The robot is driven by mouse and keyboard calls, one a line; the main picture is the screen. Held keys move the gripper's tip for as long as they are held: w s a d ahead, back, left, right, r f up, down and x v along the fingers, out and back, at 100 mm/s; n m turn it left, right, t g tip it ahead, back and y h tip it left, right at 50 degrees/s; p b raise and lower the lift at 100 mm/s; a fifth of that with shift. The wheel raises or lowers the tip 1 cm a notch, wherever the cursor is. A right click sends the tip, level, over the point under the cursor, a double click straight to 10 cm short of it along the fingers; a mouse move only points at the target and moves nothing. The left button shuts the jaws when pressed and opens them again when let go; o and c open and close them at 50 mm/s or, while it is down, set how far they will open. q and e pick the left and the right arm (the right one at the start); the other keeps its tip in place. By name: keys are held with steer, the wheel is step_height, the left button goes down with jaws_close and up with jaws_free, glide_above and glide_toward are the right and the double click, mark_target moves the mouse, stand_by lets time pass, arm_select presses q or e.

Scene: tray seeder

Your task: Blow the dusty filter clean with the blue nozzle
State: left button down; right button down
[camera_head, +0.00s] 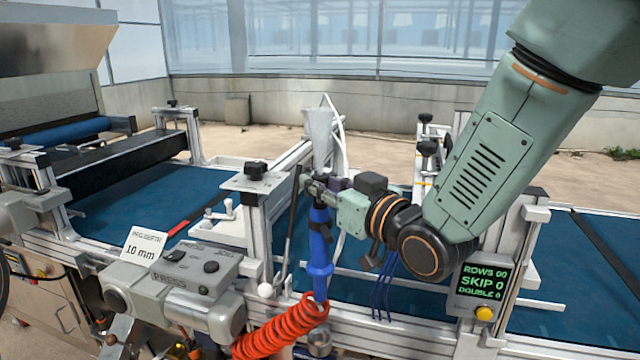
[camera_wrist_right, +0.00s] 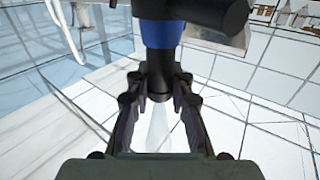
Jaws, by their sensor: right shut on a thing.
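The blue nozzle (camera_head: 320,250) stands nearly upright in the head view, with a coiled red hose (camera_head: 282,330) at its lower end. My right gripper (camera_head: 322,190) is shut on its upper part. In the right wrist view the fingers (camera_wrist_right: 158,100) close around the nozzle's dark neck, beside its blue body (camera_wrist_right: 160,33). A pale, see-through cone (camera_head: 318,135) widens away from the nozzle's tip; it also shows in the wrist view (camera_wrist_right: 160,128). I cannot tell whether it is blown air or a solid part. I cannot make out the filter for certain. My left gripper is not in view.
A grey press unit (camera_head: 195,268) and a "10 mm" card (camera_head: 142,248) stand at front left. A display box (camera_head: 481,290) is at the right. Metal frame posts (camera_head: 256,225) stand near the nozzle. The blue belt (camera_head: 575,265) is mostly clear at right.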

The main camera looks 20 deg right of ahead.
steer(key=shift+r, duration=0.5)
